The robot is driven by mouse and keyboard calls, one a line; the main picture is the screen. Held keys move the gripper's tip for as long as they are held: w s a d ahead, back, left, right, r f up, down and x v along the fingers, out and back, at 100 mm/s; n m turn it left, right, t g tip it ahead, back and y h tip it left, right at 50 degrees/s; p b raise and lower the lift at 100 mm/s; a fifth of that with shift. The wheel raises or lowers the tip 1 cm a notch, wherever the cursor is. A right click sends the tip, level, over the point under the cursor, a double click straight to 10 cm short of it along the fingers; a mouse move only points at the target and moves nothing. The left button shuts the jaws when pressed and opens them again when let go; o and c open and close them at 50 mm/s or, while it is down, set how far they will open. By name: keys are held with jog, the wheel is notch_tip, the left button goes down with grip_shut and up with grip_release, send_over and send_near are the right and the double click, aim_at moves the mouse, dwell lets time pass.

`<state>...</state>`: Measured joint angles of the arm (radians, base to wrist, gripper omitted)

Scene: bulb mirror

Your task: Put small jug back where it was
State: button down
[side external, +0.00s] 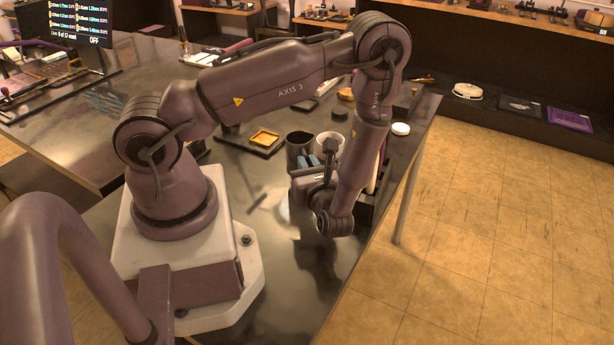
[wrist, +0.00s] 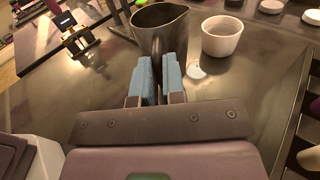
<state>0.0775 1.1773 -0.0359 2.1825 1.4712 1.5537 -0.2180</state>
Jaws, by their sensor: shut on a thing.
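The small jug (wrist: 160,22) is a dark metal vessel with a pouring lip, at the top centre of the wrist view. In the side external view the jug (side external: 297,146) stands just beyond my gripper, partly hidden by it. My gripper (wrist: 158,72) has blue finger pads shut on the jug's handle, on the side facing me. In the side external view my gripper (side external: 309,162) is low over the dark table. The jug looks upright; I cannot tell whether its base touches the table.
A white cup (wrist: 221,36) stands close to the right of the jug. A dark stand with a yellow top (side external: 264,138) is to the left. Several round lids or discs (side external: 400,129) lie farther back. The table's right edge (side external: 409,190) is near my wrist.

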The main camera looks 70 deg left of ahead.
jog(key=shift+f, duration=1.4)
jog(key=shift+f, duration=0.1)
jog(key=c, duration=1.2)
grip_release()
jog(key=shift+f, duration=0.1)
